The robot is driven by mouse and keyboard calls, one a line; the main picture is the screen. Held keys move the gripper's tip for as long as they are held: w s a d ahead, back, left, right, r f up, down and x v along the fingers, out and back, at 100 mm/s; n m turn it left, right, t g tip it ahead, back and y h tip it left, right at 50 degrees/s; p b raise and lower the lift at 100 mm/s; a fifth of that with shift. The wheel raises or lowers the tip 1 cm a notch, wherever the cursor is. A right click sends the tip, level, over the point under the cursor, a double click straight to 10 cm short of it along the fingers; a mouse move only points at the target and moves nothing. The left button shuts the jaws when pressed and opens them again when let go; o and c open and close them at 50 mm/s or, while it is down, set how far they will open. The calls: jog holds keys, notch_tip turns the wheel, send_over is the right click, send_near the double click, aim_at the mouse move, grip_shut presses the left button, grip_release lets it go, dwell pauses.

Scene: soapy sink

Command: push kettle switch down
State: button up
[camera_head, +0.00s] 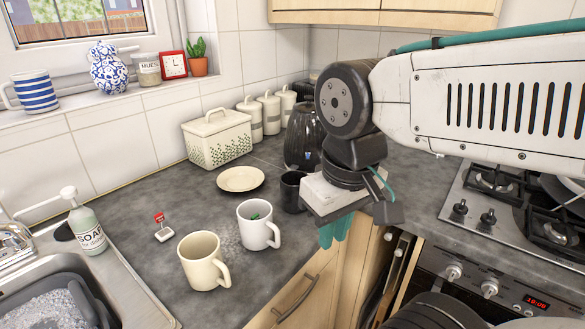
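A dark, glossy kettle (303,137) stands upright at the back of the grey worktop, just left of my arm. Its right side is hidden behind my arm, and I cannot make out its switch. My gripper (352,202) hangs over the worktop's front edge, in front and to the right of the kettle, and appears apart from it. Its fingers are seen from above and partly hidden by its own body, so their opening is unclear. I see nothing held in it.
A black mug (293,192) stands close left of my gripper. A white mug (258,226), cream mug (203,261), plate (241,179) and bread bin (217,139) are further left. Teal gloves (336,231) hang below my gripper. The hob (520,205) is right, the sink (50,290) left.

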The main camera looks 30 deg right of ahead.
grip_shut()
jog(key=m+h, duration=0.1)
jog(key=m, duration=1.2)
send_near(291, 169)
jog(key=shift+w+a+r+g, duration=0.1)
jog(key=shift+w+r+g, duration=0.2)
jog(key=shift+w+g, duration=0.1)
jog(key=shift+d+f, duration=0.1)
jog(key=shift+f, duration=1.6)
jog(key=shift+d+f, duration=0.15)
jog(key=shift+f, duration=1.6)
